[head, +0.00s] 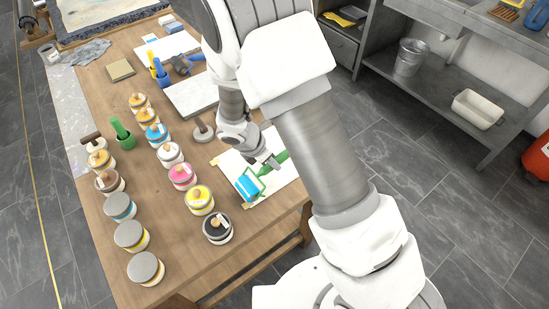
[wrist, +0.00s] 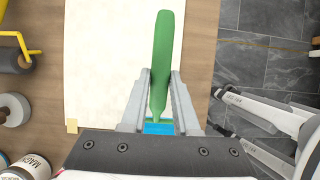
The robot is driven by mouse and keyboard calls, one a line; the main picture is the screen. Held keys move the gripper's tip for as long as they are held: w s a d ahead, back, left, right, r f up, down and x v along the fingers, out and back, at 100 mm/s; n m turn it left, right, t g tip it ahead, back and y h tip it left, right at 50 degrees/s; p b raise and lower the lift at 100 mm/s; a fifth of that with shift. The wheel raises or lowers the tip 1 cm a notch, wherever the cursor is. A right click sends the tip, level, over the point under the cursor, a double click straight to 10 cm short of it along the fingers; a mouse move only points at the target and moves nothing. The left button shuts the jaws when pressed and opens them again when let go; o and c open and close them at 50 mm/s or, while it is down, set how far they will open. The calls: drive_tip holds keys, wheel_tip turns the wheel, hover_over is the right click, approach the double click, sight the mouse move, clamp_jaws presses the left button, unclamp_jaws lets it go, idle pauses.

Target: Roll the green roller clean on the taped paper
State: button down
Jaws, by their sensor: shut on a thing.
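My gripper (head: 270,162) is shut on the green handle (wrist: 163,50) of the roller, which stands between the two fingers in the wrist view. The roller's cylinder (head: 246,188) is blue in a green frame, low over the near left part of the paper in the head view. I cannot tell whether it touches the paper. The white paper (wrist: 105,60) lies flat on the wooden table, with a piece of tan tape (wrist: 72,126) at a corner. The part I see in the wrist view looks blank. My fingers and wrist hide part of the paper and most of the cylinder there.
A grey round-based object with a knob (head: 203,131) and a pale slab (head: 192,96) lie behind. A yellow-framed dark roller (wrist: 14,60) is left. The table edge is close on the right.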

drive_tip(key=shift+f+b, duration=0.65)
idle(0.4)
drive_tip(key=w+d, duration=0.1)
drive_tip(key=d, duration=0.1)
drive_tip(key=shift+w+d+r, duration=0.1)
drive_tip(key=shift+w+d, duration=0.25)
drive_tip(key=shift+w, duration=0.05)
drive_tip(key=shift+w+d+p, duration=0.3)
drive_tip(key=shift+w+d, duration=0.6)
drive_tip(key=shift+d, duration=0.45)
drive_tip(key=shift+w+d+p, duration=0.3)
drive_tip(key=shift+w+d, duration=0.65)
drive_tip(key=shift+d, duration=0.4)
drive_tip(key=shift+w+d+p, duration=0.3)
drive_tip(key=shift+w+d, duration=0.6)
drive_tip(key=shift+d, duration=0.45)
drive_tip(key=w+d+p, duration=0.3)
drive_tip(key=w+d, duration=0.3)
drive_tip(key=d, duration=0.2)
drive_tip(key=shift+d, duration=0.4)
